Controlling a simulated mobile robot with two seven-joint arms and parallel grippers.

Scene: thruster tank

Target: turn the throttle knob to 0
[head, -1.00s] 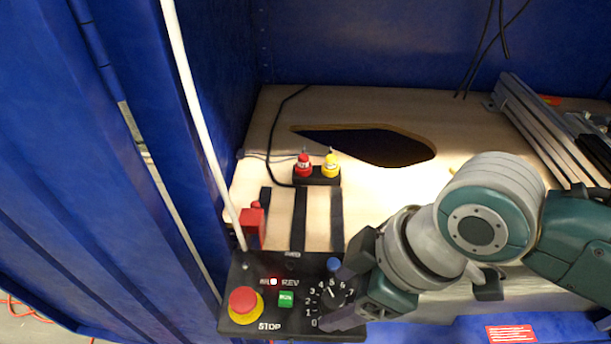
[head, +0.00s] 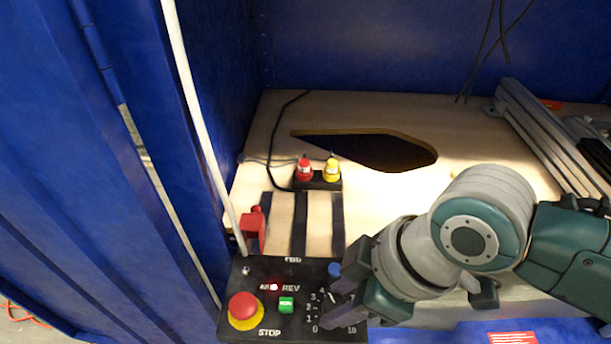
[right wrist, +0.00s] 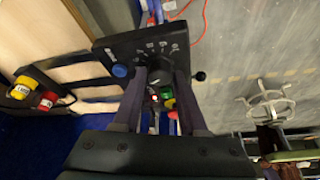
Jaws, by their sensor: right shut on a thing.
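The black control box (head: 255,328) stands at the bottom of the head view. Its throttle knob (head: 333,298) is black with a white pointer line, inside a printed dial with 0 at lower left and 10 at lower right. The pointer leans up and left, roughly toward 4; the exact value is hard to read. My right gripper (head: 341,300) is shut on the knob from the right, its fingers hiding the dial's right side. In the right wrist view the knob (right wrist: 160,76) sits between the two dark fingers (right wrist: 158,92). My left gripper is not in view.
The box also carries a red stop button (head: 243,306), a green button (head: 286,305) and a blue button (head: 334,269). Red and yellow plugs (head: 318,178) stand behind on the wooden board. A white pole (head: 196,110) rises at left beside blue walls.

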